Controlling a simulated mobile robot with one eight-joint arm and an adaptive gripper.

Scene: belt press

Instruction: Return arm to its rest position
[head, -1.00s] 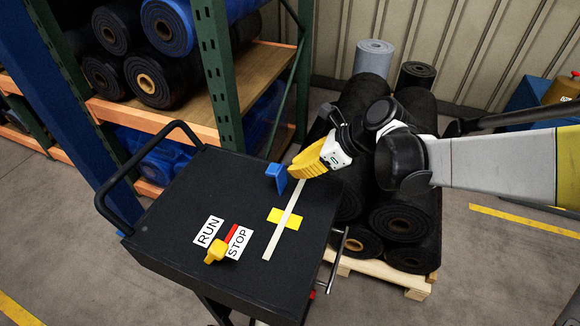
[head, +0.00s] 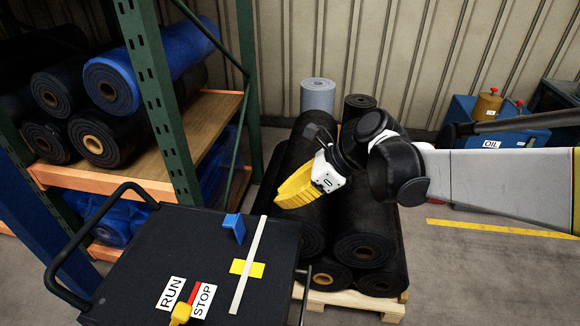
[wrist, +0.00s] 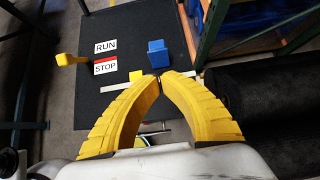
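My gripper (head: 282,202) has yellow curved fingers. In the head view it hangs to the right of the black cart top (head: 130,250), in front of the stacked black rolls. In the wrist view the fingertips (wrist: 160,76) come together with nothing visible between them. My arm reaches in from the right edge, bent at the black wrist joints. The head view shows no contact between gripper and cart.
The cart carries a blue block (head: 234,228), a white strip (head: 244,285) over a yellow patch, RUN (head: 171,293) and STOP (head: 203,300) labels, and a yellow-knobbed lever (head: 181,313). Black rolls (head: 365,240) lie on a pallet. A green shelf post (head: 160,90) stands left.

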